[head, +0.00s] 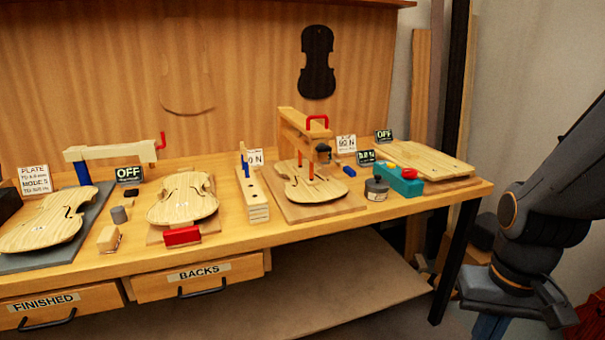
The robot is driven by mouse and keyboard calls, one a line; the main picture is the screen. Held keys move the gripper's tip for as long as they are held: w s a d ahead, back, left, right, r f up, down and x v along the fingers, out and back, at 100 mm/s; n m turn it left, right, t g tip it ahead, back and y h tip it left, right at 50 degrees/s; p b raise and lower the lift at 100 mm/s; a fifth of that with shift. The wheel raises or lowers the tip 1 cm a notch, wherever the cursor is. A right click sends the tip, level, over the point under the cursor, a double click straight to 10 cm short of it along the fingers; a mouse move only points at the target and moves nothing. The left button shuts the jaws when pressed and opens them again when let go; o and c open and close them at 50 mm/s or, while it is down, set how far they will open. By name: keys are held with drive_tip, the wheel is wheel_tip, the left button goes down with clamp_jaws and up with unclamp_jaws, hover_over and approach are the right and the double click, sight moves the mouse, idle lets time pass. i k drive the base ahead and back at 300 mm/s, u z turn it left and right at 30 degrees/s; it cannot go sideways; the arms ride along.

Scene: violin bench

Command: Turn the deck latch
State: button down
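No part is labelled as the deck latch, and I cannot tell which one it is. Red parts that show in the head view are a handle (317,120) on the wooden press frame, a lever (161,140) on the left clamp arm, a block (182,236) at the near end of a violin plate, and a knob (410,174) on a teal box (398,180). My dark arm hangs at the right, off the bench's right end. My gripper (490,326) seems to be at its lower end, cut by the bottom edge; its opening cannot be made out.
The wooden bench (330,222) carries several violin plates, clamps, small blocks and signs, some reading OFF. A flat board (440,165) lies at its right end. Drawers (197,275) marked FINISHED and BACKS are in front. A black bench leg (455,262) stands near my arm.

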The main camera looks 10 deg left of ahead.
sight(321, 147)
drive_tip(key=u, duration=1.95)
drive_tip(key=i, duration=0.55)
drive_tip(key=z, duration=1.95)
